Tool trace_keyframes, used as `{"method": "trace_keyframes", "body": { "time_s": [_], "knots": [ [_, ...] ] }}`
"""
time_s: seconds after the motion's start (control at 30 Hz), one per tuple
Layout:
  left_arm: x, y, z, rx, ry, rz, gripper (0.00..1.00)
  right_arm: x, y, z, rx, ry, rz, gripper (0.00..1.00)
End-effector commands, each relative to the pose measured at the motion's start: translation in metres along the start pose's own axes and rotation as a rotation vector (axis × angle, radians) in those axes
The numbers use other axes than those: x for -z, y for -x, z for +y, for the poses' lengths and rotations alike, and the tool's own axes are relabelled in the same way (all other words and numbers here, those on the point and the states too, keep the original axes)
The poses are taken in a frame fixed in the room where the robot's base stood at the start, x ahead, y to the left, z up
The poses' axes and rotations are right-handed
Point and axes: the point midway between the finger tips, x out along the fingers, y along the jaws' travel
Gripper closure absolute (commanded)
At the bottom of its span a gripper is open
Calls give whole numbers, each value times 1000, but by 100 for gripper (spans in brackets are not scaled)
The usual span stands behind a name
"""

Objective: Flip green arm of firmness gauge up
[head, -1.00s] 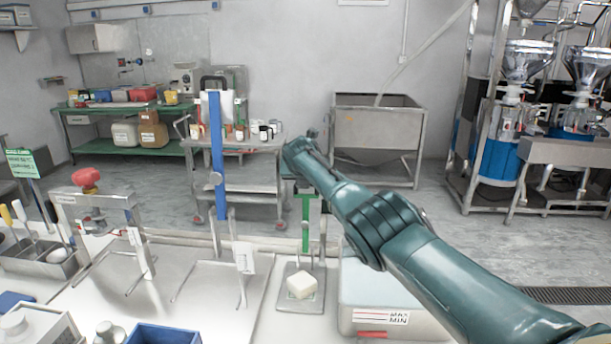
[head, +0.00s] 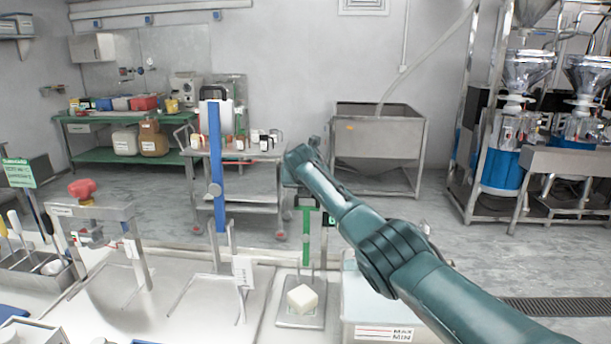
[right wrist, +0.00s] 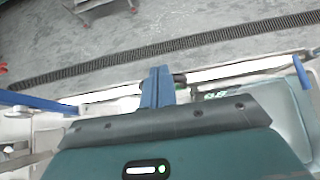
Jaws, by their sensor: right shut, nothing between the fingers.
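The firmness gauge with the green arm stands at the front centre of the bench in the head view. Its green arm (head: 306,240) hangs down above a metal plate (head: 287,318) with a pale block (head: 302,298) on it. My right arm comes in from the right, and its hand end (head: 303,165) is just above the green arm's top in the picture; contact cannot be told. In the right wrist view my right gripper (right wrist: 157,82) is shut and empty. A green part with pale markings (right wrist: 216,93) shows just right of the fingers. My left gripper is not in view.
A gauge with a raised blue arm (head: 216,170) stands to the left, and a red-knobbed stand (head: 82,189) farther left. A pale MAX/MIN container (head: 375,305) sits right of the plate, under my forearm. Beyond the bench are a cart (head: 240,180) and a steel sink (head: 375,140).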

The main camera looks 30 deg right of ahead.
Motion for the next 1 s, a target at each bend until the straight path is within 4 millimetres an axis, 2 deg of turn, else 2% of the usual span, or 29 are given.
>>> {"method": "trace_keyframes", "body": {
  "time_s": [0.17,0.37,0.8,1.0],
  "knots": [
    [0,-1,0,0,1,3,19,3,12,-1,0,4,-2,100],
    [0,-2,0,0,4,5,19,2,37,-1,-1,4,-3,100],
    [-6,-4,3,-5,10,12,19,1,105,-2,0,3,-6,100],
    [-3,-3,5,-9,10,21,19,0,116,-2,2,3,-4,100]
  ]
}}
